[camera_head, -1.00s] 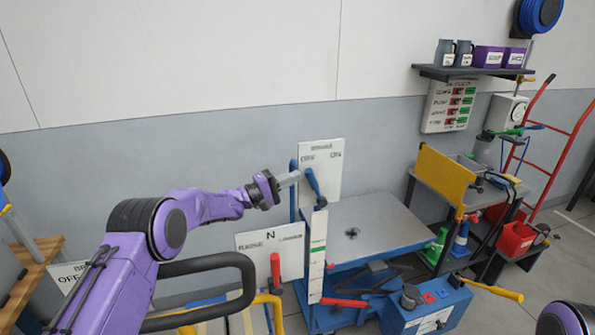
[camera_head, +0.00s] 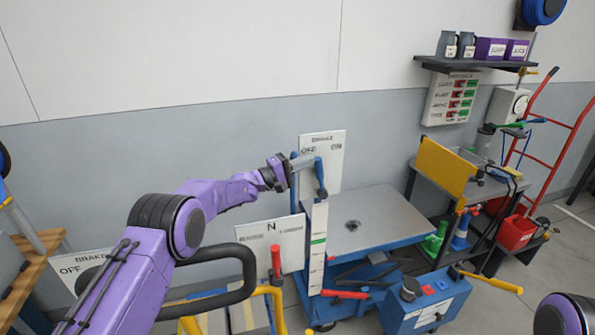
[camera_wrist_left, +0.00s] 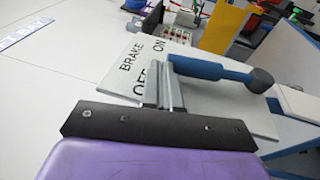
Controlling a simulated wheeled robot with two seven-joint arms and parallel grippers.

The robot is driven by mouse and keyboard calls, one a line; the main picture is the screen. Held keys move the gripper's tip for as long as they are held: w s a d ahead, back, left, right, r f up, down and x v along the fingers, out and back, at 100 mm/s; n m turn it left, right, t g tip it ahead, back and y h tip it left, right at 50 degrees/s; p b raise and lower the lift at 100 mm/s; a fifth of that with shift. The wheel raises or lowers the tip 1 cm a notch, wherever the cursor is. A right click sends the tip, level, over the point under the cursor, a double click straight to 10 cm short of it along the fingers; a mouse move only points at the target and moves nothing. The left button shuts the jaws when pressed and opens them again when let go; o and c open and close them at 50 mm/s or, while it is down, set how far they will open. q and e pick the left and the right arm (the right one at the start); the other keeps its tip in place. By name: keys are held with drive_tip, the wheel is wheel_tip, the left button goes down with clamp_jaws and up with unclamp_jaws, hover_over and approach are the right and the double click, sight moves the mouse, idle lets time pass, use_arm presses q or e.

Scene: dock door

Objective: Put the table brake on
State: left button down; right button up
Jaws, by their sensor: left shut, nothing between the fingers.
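The brake sign (camera_head: 333,147), a white plate marked BRAKE with OFF on its left and ON on its right, stands behind the lifting table (camera_head: 375,222). The blue brake lever (camera_head: 320,176) is in front of it, its dark-knobbed end hanging down. In the left wrist view the lever (camera_wrist_left: 212,69) lies across the plate, its knob to the right. My left gripper (camera_head: 303,162) is shut and empty at the left side of the lever's upper end. Its fingertips are close to the lever; I cannot tell whether they touch. My right gripper is out of view.
A second white plate (camera_head: 262,240) marked N, with a red-handled lever (camera_head: 275,262), stands below my left arm. A blue control box (camera_head: 428,305) is in front of the table. A cluttered workbench (camera_head: 470,180) stands to the right.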

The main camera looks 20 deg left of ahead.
sight(319, 157)
use_arm(q)
drive_tip(key=shift+s+d+r+b+x, duration=0.1)
drive_tip(key=shift+s+x, duration=0.05)
drive_tip(key=shift+x, duration=0.65)
drive_tip(key=shift+s+d+r+b+x, duration=0.1)
drive_tip(key=shift+d+b+x, duration=0.05)
drive_tip(key=shift+x, duration=0.7)
drive_tip(key=shift+s+d+r+b+x, duration=0.1)
drive_tip(key=shift+s+x, duration=0.05)
drive_tip(key=shift+x, duration=0.65)
drive_tip(key=shift+a, duration=0.15)
